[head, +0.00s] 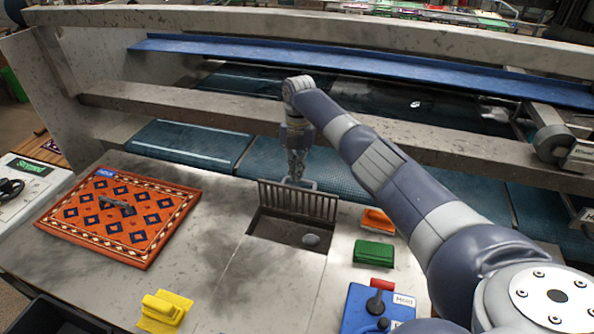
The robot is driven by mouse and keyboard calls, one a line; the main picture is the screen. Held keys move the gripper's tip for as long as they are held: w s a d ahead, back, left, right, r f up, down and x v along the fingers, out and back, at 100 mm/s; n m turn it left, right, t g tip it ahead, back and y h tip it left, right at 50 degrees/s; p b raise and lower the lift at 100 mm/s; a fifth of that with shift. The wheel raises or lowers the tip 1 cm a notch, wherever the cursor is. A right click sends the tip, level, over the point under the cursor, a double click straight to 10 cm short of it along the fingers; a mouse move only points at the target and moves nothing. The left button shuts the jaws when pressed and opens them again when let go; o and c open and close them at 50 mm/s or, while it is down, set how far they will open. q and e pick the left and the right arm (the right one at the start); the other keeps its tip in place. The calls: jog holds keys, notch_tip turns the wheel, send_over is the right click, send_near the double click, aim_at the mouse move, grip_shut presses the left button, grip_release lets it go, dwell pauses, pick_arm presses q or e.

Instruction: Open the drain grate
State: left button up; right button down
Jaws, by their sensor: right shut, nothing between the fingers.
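The drain grate (297,202), a dark barred panel, stands raised, close to upright, along the far edge of the drain opening (285,232). The opening is dark and uncovered, with a small grey round object (311,239) inside. My right gripper (297,180) points down at the grate's top edge, on its far side. Its fingers are shut with nothing between them. The fingertips are partly hidden behind the bars, and I cannot tell whether they touch the grate. My left gripper is not in view.
An orange patterned rug (150,228) with a dark tool (117,205) on it lies left. A yellow block (164,310) is in front; green (374,253) and orange (377,219) brushes and a blue box (365,309) are right. A grey beam (200,106) crosses behind.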

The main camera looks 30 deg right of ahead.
dwell(0.4)
notch_tip(320, 180, up, 8)
jog(key=shift+w+d+f, duration=0.25)
dwell(0.3)
